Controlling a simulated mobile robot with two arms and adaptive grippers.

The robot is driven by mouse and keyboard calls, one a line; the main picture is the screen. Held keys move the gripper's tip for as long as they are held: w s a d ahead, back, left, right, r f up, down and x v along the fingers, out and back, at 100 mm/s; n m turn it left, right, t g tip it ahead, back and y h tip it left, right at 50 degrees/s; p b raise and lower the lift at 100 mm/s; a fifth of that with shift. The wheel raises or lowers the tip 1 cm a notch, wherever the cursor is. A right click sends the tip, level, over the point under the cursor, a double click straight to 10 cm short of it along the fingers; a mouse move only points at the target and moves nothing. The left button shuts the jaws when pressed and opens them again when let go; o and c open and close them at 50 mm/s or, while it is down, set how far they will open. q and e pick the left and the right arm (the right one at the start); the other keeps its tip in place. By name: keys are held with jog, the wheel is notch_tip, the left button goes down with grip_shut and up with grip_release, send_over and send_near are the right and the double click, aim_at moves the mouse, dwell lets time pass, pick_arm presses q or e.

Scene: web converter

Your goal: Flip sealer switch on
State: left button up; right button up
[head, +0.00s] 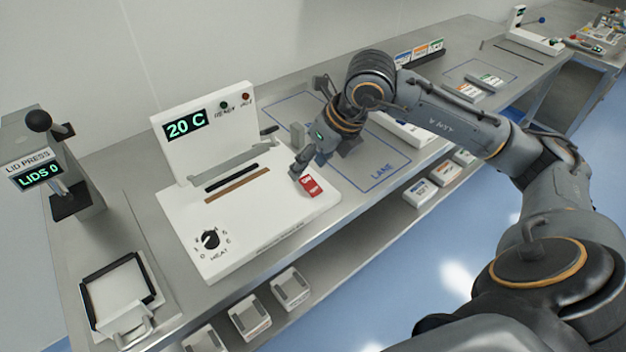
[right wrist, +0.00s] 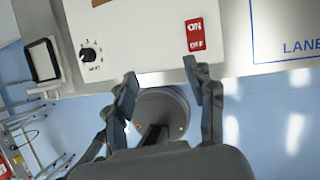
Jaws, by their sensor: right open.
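The heat sealer (head: 222,212) is a white machine on the bench, with a display (head: 185,126) reading 20 C and a black heat knob (head: 210,239). Its red switch (head: 310,185), marked ON and OFF, is at the right end of its top. The switch also shows in the right wrist view (right wrist: 195,34). My right gripper (right wrist: 168,78) is open and empty there, with its right finger just below the switch in the picture. In the head view my right gripper (head: 299,167) is beside the switch; contact cannot be told. My left gripper is out of view.
A lid press (head: 75,190) reading LIDS 0 stands at the left. A framed tray (head: 118,290) lies at the bench's front left. A blue-outlined LANE area (head: 378,176) is right of the sealer. Small boxes sit on the lower shelf.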

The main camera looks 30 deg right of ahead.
jog(key=d+h, duration=0.2)
jog(key=d, duration=0.2)
jog(key=p, duration=0.3)
send_near(311, 184)
jog(key=shift+m, duration=0.4)
jog(key=x, duration=0.8)
jog(key=shift+a, duration=0.1)
